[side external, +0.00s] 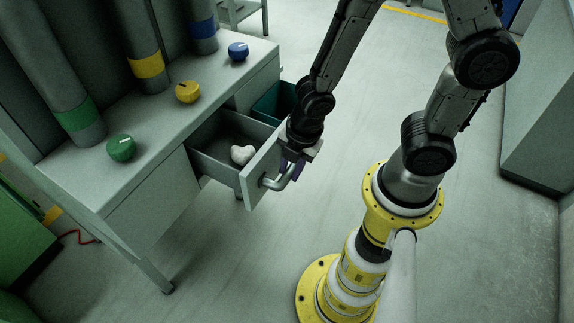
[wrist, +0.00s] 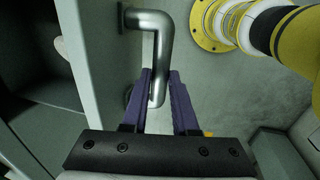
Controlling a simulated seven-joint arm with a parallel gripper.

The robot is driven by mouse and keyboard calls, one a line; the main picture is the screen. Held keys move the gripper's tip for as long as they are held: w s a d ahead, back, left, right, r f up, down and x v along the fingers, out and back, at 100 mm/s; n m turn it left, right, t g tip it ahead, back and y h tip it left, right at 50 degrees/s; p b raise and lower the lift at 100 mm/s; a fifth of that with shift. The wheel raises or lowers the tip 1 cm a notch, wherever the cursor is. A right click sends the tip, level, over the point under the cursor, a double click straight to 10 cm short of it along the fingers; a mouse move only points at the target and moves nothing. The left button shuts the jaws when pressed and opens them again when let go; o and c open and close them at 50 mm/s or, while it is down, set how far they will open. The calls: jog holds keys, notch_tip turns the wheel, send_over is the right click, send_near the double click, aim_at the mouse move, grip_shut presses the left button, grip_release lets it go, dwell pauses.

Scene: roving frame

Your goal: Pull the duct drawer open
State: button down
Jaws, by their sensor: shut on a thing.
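The duct drawer (side external: 215,158) stands pulled out of the grey bench, and its inside shows. A pale rounded lump (side external: 243,154) lies in it. The drawer front carries a metal bar handle (side external: 278,182), which also shows in the wrist view (wrist: 156,50). My gripper (side external: 290,170) is at the handle, on the outer side of the drawer front. In the wrist view its purple fingers (wrist: 160,95) are shut on the handle bar, one on each side. The drawer's back end is hidden inside the bench.
The bench top (side external: 150,125) bears a green knob (side external: 121,147), a yellow knob (side external: 187,92) and a blue knob (side external: 238,51), beside banded ducts. A dark green bin (side external: 273,101) is behind the drawer. The floor (side external: 235,260) in front of the drawer is clear up to my yellow base.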

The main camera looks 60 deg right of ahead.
jog(key=shift+r, duration=0.1)
jog(key=c, duration=0.7)
grip_release()
jog(key=shift+r, duration=0.1)
jog(key=s+r, duration=0.1)
jog(key=r, duration=0.8)
jog(key=s+r, duration=0.1)
jog(key=r, duration=0.3)
jog(key=shift+s+r, duration=0.15)
jog(key=shift+s, duration=0.2)
